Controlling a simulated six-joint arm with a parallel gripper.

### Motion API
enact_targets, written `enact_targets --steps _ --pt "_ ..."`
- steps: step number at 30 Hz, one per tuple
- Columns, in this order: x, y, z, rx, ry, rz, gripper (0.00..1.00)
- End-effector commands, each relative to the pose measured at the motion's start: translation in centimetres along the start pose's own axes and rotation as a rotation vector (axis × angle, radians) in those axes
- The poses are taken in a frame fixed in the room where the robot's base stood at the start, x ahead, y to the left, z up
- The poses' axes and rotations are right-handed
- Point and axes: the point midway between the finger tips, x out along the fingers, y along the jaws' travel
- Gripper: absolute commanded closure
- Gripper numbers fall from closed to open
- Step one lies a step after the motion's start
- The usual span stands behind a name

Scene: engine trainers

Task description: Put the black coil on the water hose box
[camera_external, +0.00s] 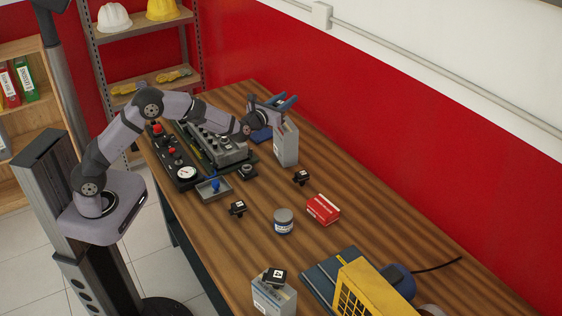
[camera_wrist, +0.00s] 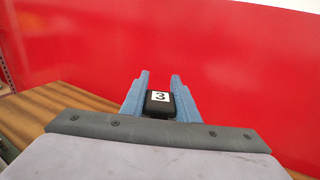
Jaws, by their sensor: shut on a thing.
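My gripper (camera_external: 284,103) is at the back of the table, raised around the top of a grey-white box (camera_external: 286,147). In the wrist view its blue fingers (camera_wrist: 159,95) are shut on a black coil (camera_wrist: 159,100) marked "3". In the external view I cannot make out the held coil. A second grey-white box (camera_external: 273,298) stands at the front edge with a black coil (camera_external: 275,276) on top. Other black coils lie on the table, one at the middle (camera_external: 238,208) and one farther right (camera_external: 301,177). The box labels are too small to read.
An engine trainer board (camera_external: 210,142) with gauges sits left of the upright box. A small grey tray (camera_external: 213,189), a round tin (camera_external: 284,222) and a red box (camera_external: 323,209) stand mid-table. A yellow machine (camera_external: 372,287) fills the front right. Red wall runs behind.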

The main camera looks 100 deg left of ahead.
Motion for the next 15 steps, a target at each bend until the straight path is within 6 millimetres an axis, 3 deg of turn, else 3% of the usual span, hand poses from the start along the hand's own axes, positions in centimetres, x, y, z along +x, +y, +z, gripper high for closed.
enact_targets --steps 9,15 --pt "0.0 0.0 -3.2 0.002 0.002 0.000 0.98" --pt "0.0 0.0 -3.5 -0.001 -0.002 0.000 0.98"
